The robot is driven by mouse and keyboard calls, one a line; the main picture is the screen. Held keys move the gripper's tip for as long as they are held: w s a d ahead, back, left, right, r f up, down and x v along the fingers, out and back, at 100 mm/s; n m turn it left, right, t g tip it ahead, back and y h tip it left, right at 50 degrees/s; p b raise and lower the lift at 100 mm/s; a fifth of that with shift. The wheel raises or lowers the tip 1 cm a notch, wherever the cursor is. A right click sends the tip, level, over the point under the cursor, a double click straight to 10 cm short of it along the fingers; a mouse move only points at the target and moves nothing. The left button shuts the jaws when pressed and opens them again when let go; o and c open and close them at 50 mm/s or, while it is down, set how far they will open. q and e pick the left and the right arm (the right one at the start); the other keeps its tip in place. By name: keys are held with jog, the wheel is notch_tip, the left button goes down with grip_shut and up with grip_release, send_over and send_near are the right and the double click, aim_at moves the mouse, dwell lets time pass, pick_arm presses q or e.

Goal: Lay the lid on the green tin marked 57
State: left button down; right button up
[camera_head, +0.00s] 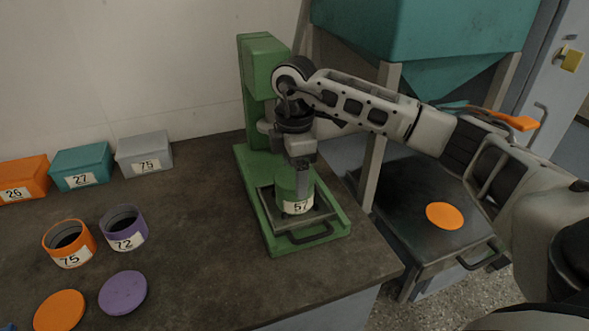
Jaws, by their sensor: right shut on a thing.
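The green tin marked 57 (284,186) stands upright on the tray of a green machine, its white label facing me. My right gripper (303,180) points straight down at the tin, with a grey finger reaching down over its upper side. It appears shut on the tin. The gripper hides the tin's top, so I cannot tell whether a lid is there. An orange disc like a lid (445,215) lies flat on the dark platform at right. An orange lid (60,311) and a purple lid (123,293) lie on the table at front left. My left gripper is out of view.
The green machine (262,85) stands on the dark table (200,235). Open tins, orange 75 (69,243) and purple 72 (124,228), stand at left. Boxes 26 (22,178), 27 (81,165) and 75 (144,152) line the wall. A teal hopper (420,35) hangs at right.

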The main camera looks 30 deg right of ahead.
jog(key=o, duration=1)
jog(key=shift+r, duration=0.1)
pick_arm(q)
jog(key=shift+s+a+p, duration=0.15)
jog(key=shift+p, duration=0.5)
pick_arm(e)
notch_tip(320, 180, up, 16)
jog(key=shift+f, duration=0.15)
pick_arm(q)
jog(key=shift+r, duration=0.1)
